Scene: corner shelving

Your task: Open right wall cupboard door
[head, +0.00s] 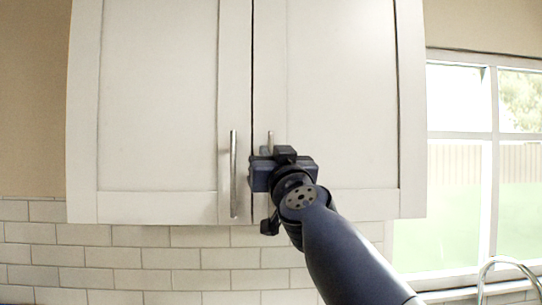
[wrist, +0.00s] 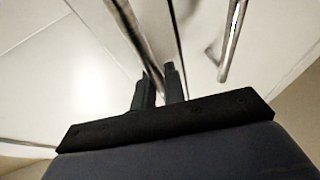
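The right wall cupboard door (head: 343,95) is white and closed, level with the left door. Its metal bar handle (head: 269,140) shows only at its top; my gripper (head: 262,172) hides the rest. In the wrist view the handle (wrist: 134,35) runs down to my gripper (wrist: 160,82). The two dark fingers are close together with the bar's end between them, so the gripper looks shut on it. The contact itself is partly hidden by the fingers.
The left door (head: 158,95) is closed, and its handle (head: 234,175) stands close beside my gripper; it also shows in the wrist view (wrist: 232,40). A window (head: 480,160) and a tap (head: 508,265) are at the right. White tiles (head: 140,257) lie below.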

